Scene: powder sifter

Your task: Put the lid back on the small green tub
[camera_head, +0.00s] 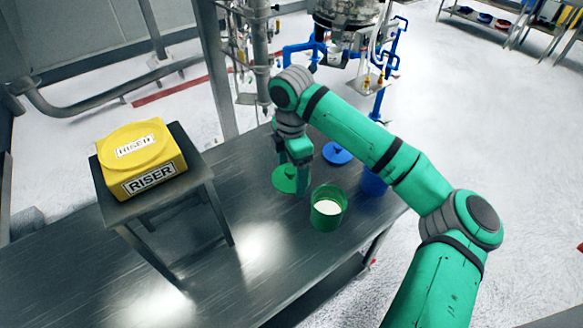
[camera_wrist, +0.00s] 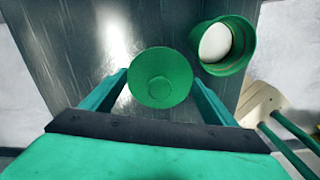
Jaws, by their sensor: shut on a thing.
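The small green tub (camera_head: 327,212) stands uncovered on the metal table, with white contents showing inside. It also shows at the upper right of the wrist view (camera_wrist: 226,46). The round green lid (camera_head: 288,181) is to the left of the tub in the head view, and lies between my fingers in the wrist view (camera_wrist: 160,78). My gripper (camera_head: 297,172) is shut on the lid, apparently by its raised middle part. The lid is beside the tub, not over it. The exact grip and the lid's height above the table are hard to tell.
A blue tub (camera_head: 373,181) and a blue lid (camera_head: 337,153) are behind the green tub. A yellow box marked RISER (camera_head: 141,160) sits on a small stand (camera_head: 187,190) at left. The front of the metal table (camera_head: 225,285) is clear.

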